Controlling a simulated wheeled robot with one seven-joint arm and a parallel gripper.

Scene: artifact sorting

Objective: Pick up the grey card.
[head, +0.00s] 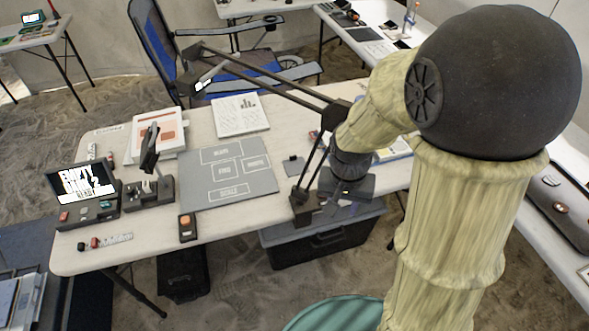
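A small flat dark grey square (293,165), which looks like the grey card, lies on the white table right of a large grey sheet printed with white boxes (205,193). A small light mark shows on the square. My gripper (345,205) hangs at the table's front edge, to the right of and nearer than the square, apart from it in the picture. I see it from above and behind. Its fingers are hard to make out against the dark bin, so their opening is unclear.
A black jointed lamp (305,208) stands left of my gripper, its arm reaching over the table. Papers (240,115), a small screen device (85,205) and a dark stand (150,192) are on the table. A grey bin (325,245) is below. A blue chair (220,55) stands behind.

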